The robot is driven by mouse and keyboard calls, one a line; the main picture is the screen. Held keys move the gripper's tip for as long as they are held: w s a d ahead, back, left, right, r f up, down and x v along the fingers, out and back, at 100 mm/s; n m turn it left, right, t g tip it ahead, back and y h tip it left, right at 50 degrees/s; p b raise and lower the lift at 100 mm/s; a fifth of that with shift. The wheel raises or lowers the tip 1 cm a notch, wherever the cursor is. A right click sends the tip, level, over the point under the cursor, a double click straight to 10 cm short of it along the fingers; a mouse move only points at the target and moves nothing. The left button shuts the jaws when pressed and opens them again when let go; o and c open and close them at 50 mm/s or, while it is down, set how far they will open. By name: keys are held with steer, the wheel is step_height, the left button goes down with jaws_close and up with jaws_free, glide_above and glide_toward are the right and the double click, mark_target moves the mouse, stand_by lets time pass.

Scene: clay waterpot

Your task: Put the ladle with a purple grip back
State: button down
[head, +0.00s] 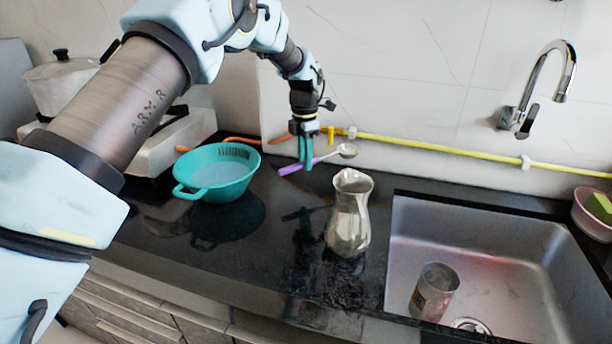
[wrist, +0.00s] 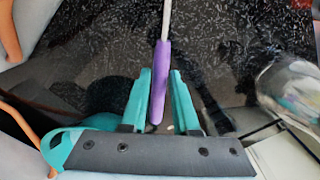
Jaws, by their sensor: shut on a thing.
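The ladle with a purple grip (head: 292,168) has a thin light shaft and a small round bowl pointing right. My gripper (head: 305,164) is shut on its purple grip, and its teal fingers point down. The ladle lies roughly level above the black counter, with a dark reflection below it. In the wrist view, the purple grip (wrist: 161,75) sits between the two teal fingers of my gripper (wrist: 158,85), and the shaft runs away to the top edge. The bowl is outside the wrist view.
A shiny jug (head: 350,225) stands on the counter right of the ladle. A teal strainer (head: 216,170) is to the left. A yellow pipe (head: 430,146) runs along the wall behind.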

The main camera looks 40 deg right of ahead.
mark_target(305, 190)
steer(key=shift+f+p, duration=0.75)
steer(key=shift+f, duration=2.75)
steer(key=shift+f, duration=0.1)
steer(key=c, duration=0.7)
jaws_free()
steer(key=shift+o, duration=0.2)
step_height(305, 190, up, 12)
steer(key=b, duration=0.3)
steer(key=shift+a+f, duration=0.1)
steer(key=shift+r, duration=0.25)
